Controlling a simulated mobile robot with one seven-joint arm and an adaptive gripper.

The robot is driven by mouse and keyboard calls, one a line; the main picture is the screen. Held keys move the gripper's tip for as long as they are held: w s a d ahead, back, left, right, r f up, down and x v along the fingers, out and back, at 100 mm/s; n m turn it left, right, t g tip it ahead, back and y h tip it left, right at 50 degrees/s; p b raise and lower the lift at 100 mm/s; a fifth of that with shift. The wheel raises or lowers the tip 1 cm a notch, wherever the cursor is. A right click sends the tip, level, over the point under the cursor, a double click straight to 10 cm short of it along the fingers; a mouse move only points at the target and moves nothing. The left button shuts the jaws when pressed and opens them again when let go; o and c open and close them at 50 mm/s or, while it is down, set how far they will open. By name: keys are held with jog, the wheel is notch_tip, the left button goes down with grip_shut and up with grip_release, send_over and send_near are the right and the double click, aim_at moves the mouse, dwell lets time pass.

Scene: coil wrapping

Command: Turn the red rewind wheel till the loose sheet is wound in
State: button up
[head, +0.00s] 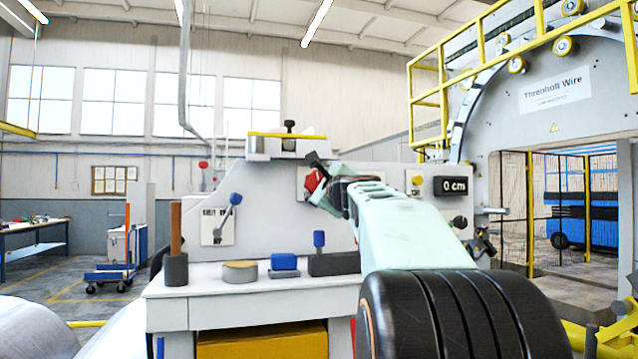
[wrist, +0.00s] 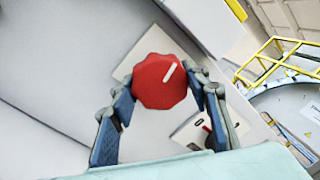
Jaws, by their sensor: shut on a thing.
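The red rewind wheel (wrist: 158,82) is a lobed knob with a white mark near its upper right edge, in the wrist view. It sits on a pale plate on the grey machine panel. My gripper (wrist: 160,98) has its two blue-padded fingers on either side of the wheel, shut on it. In the head view a small part of the red wheel (head: 313,182) shows beside my gripper (head: 318,186), and my arm hides part of the panel. I cannot make out the loose sheet.
A bench (head: 220,307) below the panel holds a round tan roll (head: 240,272), a blue block (head: 284,262) and a dark cylinder with a brown rod (head: 176,250). A lever with a blue knob (head: 235,199) is left of the wheel. Yellow railings (head: 429,90) stand at right.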

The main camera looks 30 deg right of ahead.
jog(key=shift+m+p, duration=0.3)
jog(key=shift+m, duration=0.9)
jog(key=o, duration=1.2)
jog(key=shift+c, duration=0.2)
jog(key=v, duration=0.7)
jog(key=shift+s+a, duration=0.2)
jog(key=shift+s, duration=0.05)
